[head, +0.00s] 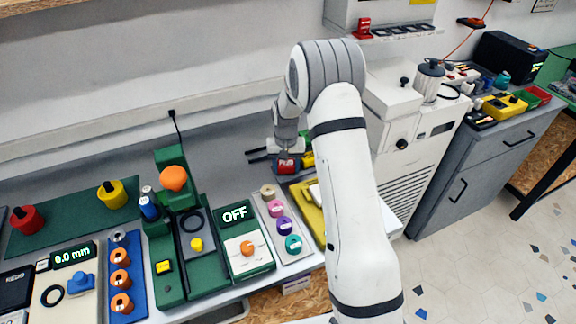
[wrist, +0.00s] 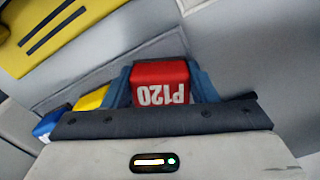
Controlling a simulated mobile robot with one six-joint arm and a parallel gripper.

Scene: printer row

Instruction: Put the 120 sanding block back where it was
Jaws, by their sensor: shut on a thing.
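The red sanding block marked P120 (wrist: 160,84) sits between the two blue fingers of my gripper (wrist: 163,82) in the wrist view, its label upside down. My gripper is shut on it. In the head view the red block (head: 287,166) shows just below my gripper (head: 288,158), over the back of the bench. A yellow block (wrist: 91,98) and a blue block (wrist: 47,124) show beside the gripper in the wrist view, partly hidden by it. Whether the red block touches the surface below cannot be told.
A yellow panel with dark slots (wrist: 55,32) lies at upper left in the wrist view. In the head view a yellow tray (head: 309,212) is partly hidden by my arm. A grey tray with coloured spools (head: 268,207) and a green machine (head: 172,240) stand to the left.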

